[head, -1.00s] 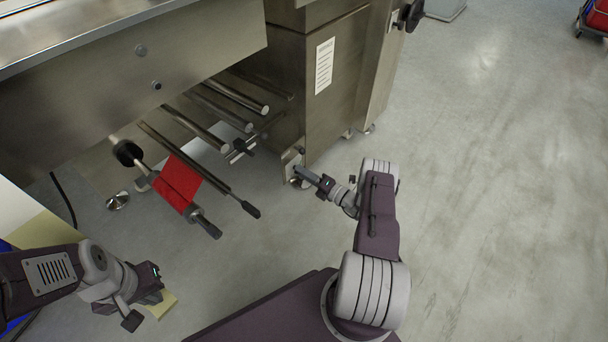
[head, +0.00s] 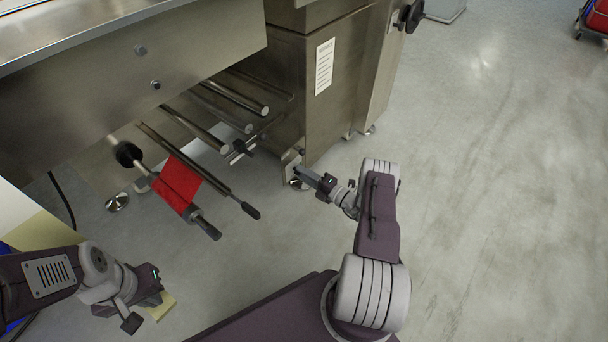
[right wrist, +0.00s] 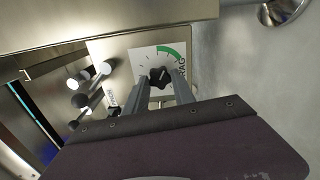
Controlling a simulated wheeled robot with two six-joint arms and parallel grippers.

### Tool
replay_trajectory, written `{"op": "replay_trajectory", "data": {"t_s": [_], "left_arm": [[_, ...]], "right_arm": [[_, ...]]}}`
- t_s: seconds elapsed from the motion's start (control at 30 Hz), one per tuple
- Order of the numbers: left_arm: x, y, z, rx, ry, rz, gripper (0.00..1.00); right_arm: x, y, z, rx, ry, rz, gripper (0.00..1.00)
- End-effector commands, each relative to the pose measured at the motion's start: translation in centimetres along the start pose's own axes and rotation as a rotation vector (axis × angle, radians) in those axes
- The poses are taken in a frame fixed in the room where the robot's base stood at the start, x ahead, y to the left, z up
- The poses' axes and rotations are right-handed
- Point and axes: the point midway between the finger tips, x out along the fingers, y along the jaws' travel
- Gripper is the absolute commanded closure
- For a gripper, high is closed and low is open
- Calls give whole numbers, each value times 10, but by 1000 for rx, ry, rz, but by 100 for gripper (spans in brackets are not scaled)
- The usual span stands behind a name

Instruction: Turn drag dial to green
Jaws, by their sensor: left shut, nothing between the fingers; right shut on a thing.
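The drag dial (right wrist: 160,77) is a black lobed knob on a white scale plate (right wrist: 143,56) with a green arc (right wrist: 174,51) at its upper right and the letters "RAG" beside it. A small pale mark on the knob seems to point up and slightly right, towards the start of the green arc. My right gripper (right wrist: 161,84) is shut on the knob, one finger on each side. In the head view my right gripper (head: 300,171) is at the small plate low on the machine, and hides the dial. My left gripper (head: 146,309) is shut and empty at the lower left.
The steel machine (head: 335,110) stands behind the dial. Several rollers (head: 222,103) and a red roll piece (head: 177,185) on a shaft stick out left of my right gripper. Open floor (head: 480,220) lies to the right.

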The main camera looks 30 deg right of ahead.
Motion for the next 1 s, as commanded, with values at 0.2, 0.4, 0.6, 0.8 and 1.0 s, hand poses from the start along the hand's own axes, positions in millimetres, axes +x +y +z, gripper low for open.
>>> {"op": "replay_trajectory", "data": {"t_s": [0.2,0.4,0.6,0.8,1.0], "left_arm": [[0,0,0,0,0,0,100],[-1,0,0,0,0,0,100],[-24,0,-2,0,0,0,100],[-41,1,-4,0,0,0,100],[-44,1,-5,0,0,0,100]], "right_arm": [[0,-1,0,0,0,-1,48],[-1,0,0,0,0,-1,48],[-34,5,2,2,-6,-3,48],[-75,3,1,1,-5,-1,48],[-91,0,0,0,-1,-1,48]]}}
